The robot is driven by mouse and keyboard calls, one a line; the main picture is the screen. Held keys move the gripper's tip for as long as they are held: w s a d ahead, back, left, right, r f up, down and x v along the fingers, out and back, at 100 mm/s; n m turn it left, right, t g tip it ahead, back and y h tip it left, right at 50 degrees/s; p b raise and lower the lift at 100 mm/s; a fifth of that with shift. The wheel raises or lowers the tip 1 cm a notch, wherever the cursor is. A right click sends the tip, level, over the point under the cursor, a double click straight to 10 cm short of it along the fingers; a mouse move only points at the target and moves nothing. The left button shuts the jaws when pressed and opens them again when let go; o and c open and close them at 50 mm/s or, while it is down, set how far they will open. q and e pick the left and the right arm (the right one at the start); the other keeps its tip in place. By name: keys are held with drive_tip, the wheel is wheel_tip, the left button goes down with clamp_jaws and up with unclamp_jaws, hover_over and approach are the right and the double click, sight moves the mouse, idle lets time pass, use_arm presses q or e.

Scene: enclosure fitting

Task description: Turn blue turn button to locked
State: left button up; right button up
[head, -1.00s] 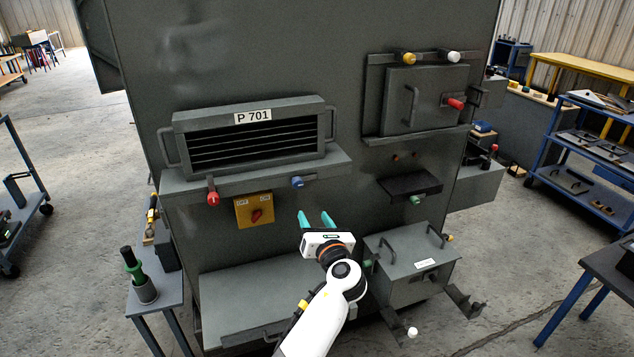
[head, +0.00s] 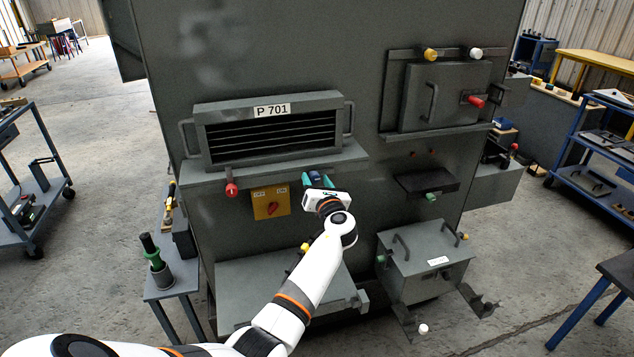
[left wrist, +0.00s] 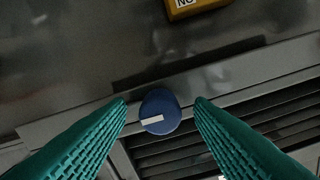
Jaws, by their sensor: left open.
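The blue turn button (left wrist: 160,112) is a round knob with a white bar mark, on the ledge below the louvred vent unit. In the left wrist view it sits between the two teal fingertips, with a gap on each side. My left gripper (head: 319,180) is open around the button's place, and its fingers partly cover the blue button in the head view. The fingers also show in the left wrist view (left wrist: 160,103). I cannot tell how deep the fingertips reach along the button. My right gripper is not in view.
The vent unit (head: 270,133) labelled P 701 stands above the ledge. A red knob (head: 231,189) is at the ledge's left, and a yellow switch plate (head: 270,202) is just left of my gripper. A grey box with handles (head: 425,262) is at lower right.

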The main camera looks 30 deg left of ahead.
use_arm(q)
drive_tip(key=c, duration=1)
